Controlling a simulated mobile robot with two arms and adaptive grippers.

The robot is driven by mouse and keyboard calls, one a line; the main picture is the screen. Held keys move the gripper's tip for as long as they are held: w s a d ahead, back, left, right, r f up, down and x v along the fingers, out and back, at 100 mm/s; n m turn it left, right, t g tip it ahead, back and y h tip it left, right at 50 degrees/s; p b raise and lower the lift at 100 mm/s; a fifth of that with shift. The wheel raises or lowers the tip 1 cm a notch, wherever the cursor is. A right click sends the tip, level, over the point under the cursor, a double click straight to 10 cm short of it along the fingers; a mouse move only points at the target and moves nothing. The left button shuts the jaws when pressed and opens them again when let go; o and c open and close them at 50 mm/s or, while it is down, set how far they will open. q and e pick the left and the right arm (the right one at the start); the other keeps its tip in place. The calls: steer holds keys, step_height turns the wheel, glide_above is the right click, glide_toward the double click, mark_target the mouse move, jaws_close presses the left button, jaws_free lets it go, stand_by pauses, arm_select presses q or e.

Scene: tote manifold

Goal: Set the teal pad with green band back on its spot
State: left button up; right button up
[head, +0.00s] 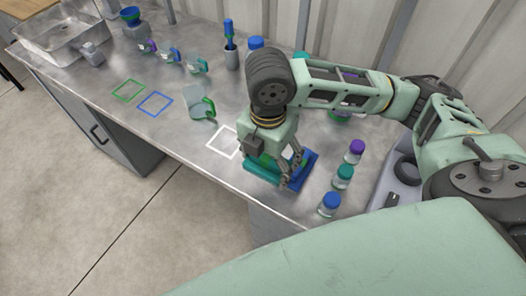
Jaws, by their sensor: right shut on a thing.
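The teal pad with green band (262,172) is at the front edge of the steel bench, in and under my right gripper (291,176). The gripper points down and is shut on it; its fingers and wrist hide much of the pad. A blue flat piece (307,164) lies right against or beneath it on the right; I cannot tell whether they touch. A white square outline (222,143) is drawn on the bench just left of the gripper. A green outline (128,90) and a blue outline (155,104) lie farther left. My left gripper is not in view.
Bottles with purple (356,147), teal (344,171) and blue (331,199) caps stand right of the gripper. A glass jug with green handle (199,105) stands behind the white outline. A grey bin (401,180) is at right, a sink (62,43) at far left.

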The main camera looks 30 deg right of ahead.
steer(key=w+d+f, duration=0.1)
steer(key=w+f, duration=0.1)
steer(key=w, duration=0.1)
steer(key=w+d+f+p, duration=0.1)
steer(key=w, duration=0.2)
steer(key=w+d+f, duration=0.1)
steer(key=w+f, duration=0.1)
steer(key=w, duration=0.1)
steer(key=shift+d+f, duration=0.35)
steer(key=shift+w+f, duration=0.1)
steer(key=shift+f, duration=0.1)
step_height(320, 180, down, 3)
steer(key=shift+f+p, duration=0.15)
steer(key=shift+p, duration=0.5)
steer(key=shift+f, duration=0.3)
steer(key=shift+f, duration=0.1)
steer(key=o, duration=0.8)
step_height(320, 180, up, 12)
steer(key=shift+r+b, duration=0.15)
steer(key=shift+b, duration=0.9)
